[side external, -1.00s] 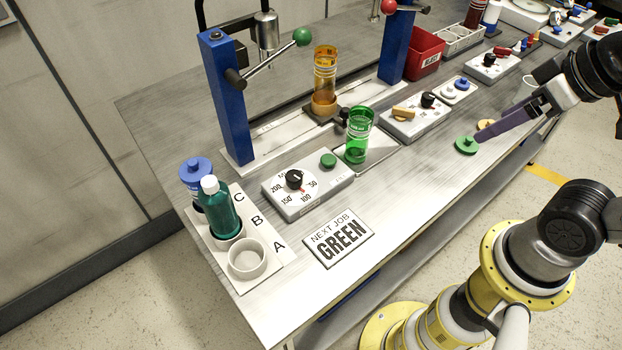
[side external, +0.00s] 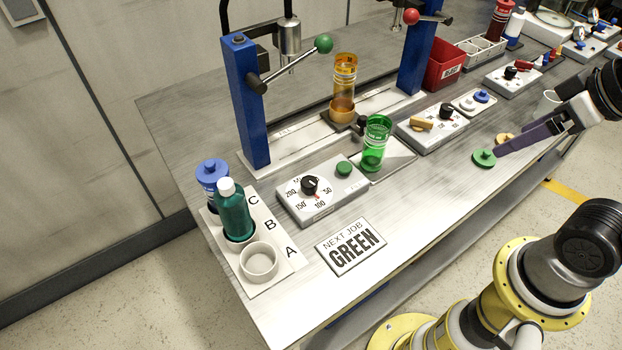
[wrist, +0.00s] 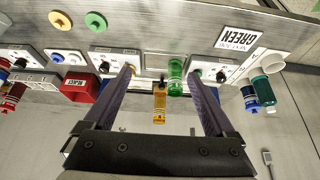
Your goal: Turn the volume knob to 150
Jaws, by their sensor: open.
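The volume knob (side external: 310,186) is a black knob on a white box (side external: 335,205) at the left front of the bench. Its dial is marked 50, 100, 150 and 200. A small red mark by the knob lies on the side of 100 and 150; its exact reading is too small to tell. The knob also shows in the wrist view (wrist: 221,76), near the right finger in the picture. My gripper (side external: 497,152) has long purple fingers and is well to the right of the knob, above the bench. In the wrist view my gripper (wrist: 160,72) is open with nothing between its fingertips.
A green button (side external: 344,168) shares the knob's box. A green cylinder (side external: 375,145) and another knob box (side external: 432,128) stand between it and my gripper. A blue post (side external: 246,100) rises behind. A bottle rack (side external: 275,272) is at left, a "NEXT JOB GREEN" card (side external: 350,246) in front.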

